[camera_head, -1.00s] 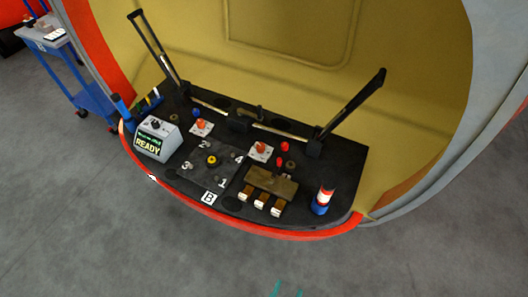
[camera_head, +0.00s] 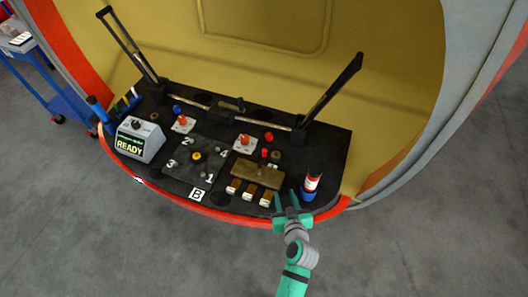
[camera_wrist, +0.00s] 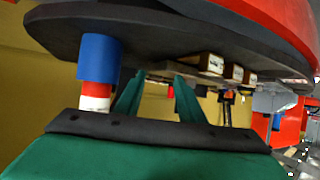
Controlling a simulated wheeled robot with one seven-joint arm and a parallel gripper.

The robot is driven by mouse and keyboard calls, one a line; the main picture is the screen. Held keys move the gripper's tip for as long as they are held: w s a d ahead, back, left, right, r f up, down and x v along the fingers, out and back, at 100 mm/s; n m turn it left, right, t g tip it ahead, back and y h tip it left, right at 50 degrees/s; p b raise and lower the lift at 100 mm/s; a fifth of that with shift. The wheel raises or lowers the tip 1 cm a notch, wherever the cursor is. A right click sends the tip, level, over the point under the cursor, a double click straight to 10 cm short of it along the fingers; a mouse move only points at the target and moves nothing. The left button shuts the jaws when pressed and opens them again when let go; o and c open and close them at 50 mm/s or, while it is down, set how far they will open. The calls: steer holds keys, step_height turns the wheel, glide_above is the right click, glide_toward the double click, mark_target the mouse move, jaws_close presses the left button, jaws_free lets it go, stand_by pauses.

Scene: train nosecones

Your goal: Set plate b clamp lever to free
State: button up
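A dark plate (camera_head: 188,172) marked with the numbers 1 to 4 lies on the black deck in the head view, behind a white B label (camera_head: 197,194). A yellow round knob (camera_head: 197,156) sits near its middle. I cannot tell which part is the clamp lever; two tall black bars (camera_head: 335,90) (camera_head: 130,45) stand at the deck's sides. My green gripper (camera_head: 287,200) is at the deck's front edge, right of the plate. Its fingers are apart and empty in the wrist view (camera_wrist: 158,82).
A blue, red and white cylinder (camera_head: 310,186) stands close right of my gripper, also in the wrist view (camera_wrist: 98,72). A brown block (camera_head: 257,175) with pale-ended pieces lies left of it. A READY box (camera_head: 138,140) stands at left. The red rim (camera_head: 180,205) edges the deck.

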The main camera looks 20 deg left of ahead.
mark_target(266, 153)
steer(key=w+a+r+n+y, duration=0.1)
steer(key=w, duration=0.1)
steer(key=w+a+r+n+y, duration=0.1)
steer(key=w+a+r, duration=0.1)
steer(key=w, duration=0.1)
steer(key=w+a+r+g+y, duration=0.1)
steer(key=w+a, duration=0.1)
steer(key=shift+w+a+r+n, duration=0.25)
steer(key=shift+w+r+n, duration=0.1)
steer(key=shift+r+n, duration=0.05)
steer(key=shift+w+a+r+y, duration=0.2)
steer(key=shift+w+r+y, duration=0.1)
steer(key=shift+w+r, duration=0.1)
steer(key=shift+w+a+n, duration=0.1)
steer(key=shift+a+n, duration=0.2)
steer(key=shift+g, duration=0.3)
steer(key=x, duration=1)
steer(key=shift+w+a+f, duration=0.1)
steer(key=shift+a, duration=0.05)
jaws_close()
